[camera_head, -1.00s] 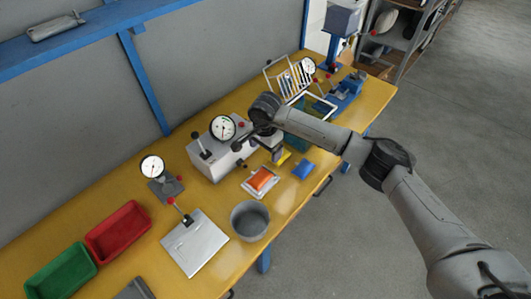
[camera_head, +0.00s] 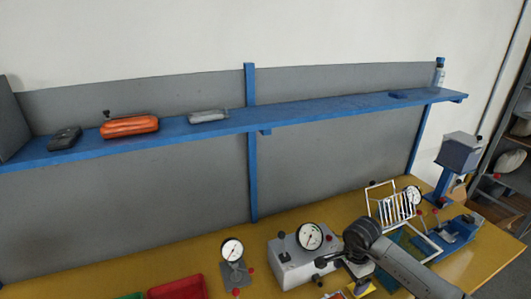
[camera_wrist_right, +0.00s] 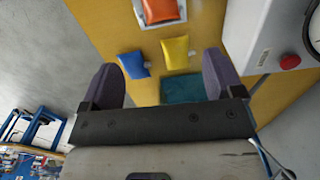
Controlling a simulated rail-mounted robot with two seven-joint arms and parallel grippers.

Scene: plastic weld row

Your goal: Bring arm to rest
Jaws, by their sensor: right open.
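My right arm comes in from the lower right in the head view, over the yellow workbench (camera_head: 225,285). My right gripper (camera_head: 357,272) is beside the grey machine with a dial (camera_head: 290,262). In the right wrist view its two dark fingers (camera_wrist_right: 161,65) are wide apart with nothing held between them. Beyond the fingers, a blue piece (camera_wrist_right: 134,65), a yellow piece (camera_wrist_right: 175,52) and an orange piece in a white tray (camera_wrist_right: 160,11) lie on the bench. My left gripper is not in view.
A white wire rack (camera_head: 392,207) and a blue device (camera_head: 455,233) stand behind and right of my arm. A small dial gauge (camera_head: 232,250) and a red bin (camera_head: 178,289) are to the left. A blue shelf (camera_head: 300,112) runs above the bench.

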